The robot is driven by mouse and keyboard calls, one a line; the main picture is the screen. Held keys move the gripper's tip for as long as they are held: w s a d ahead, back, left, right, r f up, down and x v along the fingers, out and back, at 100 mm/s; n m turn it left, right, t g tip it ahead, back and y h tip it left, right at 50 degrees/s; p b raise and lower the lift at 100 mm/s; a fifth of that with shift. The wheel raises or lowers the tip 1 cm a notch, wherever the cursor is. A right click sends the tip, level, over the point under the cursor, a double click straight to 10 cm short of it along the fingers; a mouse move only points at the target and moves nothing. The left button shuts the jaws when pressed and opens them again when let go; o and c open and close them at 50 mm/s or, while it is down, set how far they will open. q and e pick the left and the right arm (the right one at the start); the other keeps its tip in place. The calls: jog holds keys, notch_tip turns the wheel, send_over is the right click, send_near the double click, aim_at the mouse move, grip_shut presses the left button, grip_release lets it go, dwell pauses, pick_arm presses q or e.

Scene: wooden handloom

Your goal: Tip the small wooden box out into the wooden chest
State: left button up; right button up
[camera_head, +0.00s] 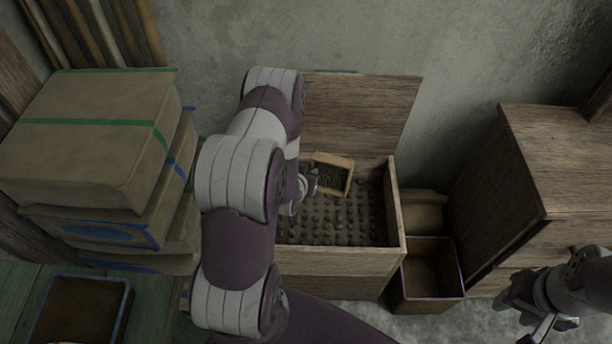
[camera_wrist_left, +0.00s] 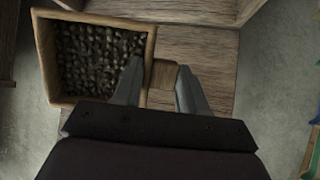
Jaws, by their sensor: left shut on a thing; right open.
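The small wooden box (camera_head: 333,158) is over the back part of the open wooden chest (camera_head: 340,264) in the head view. In the left wrist view the box (camera_wrist_left: 151,50) is full of small dark pieces and looks about level. My left gripper (camera_head: 312,182) is at its left side. In the wrist view its fingers (camera_wrist_left: 160,80) are shut on a wooden block at the box's edge, probably its handle. Rows of dark lumps show inside the chest. My left arm hides the chest's left part. My right gripper (camera_head: 530,318) is open and empty at the lower right.
The chest's raised lid (camera_head: 362,110) stands against the wall behind. A smaller open bin (camera_head: 432,300) and a wooden cabinet (camera_head: 560,170) stand to the right. Stacked wrapped packages (camera_head: 90,140) and a blue-rimmed tray (camera_head: 125,305) on a green table are at the left.

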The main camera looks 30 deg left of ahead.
pick_arm(q)
jog(key=shift+s+f+t+y+b, duration=0.1)
jog(key=shift+f+t+y+b, duration=0.55)
jog(key=shift+b, duration=1.75)
jog(key=shift+f+t+y+b, duration=0.1)
jog(key=shift+f+t+b, duration=0.6)
jog(key=shift+t+b, duration=1.35)
jog(key=shift+s+f+t+y+b, duration=0.1)
jog(key=shift+f+t+y+b, duration=0.45)
jog(key=shift+b, duration=2.2)
jog(key=shift+h, duration=0.3)
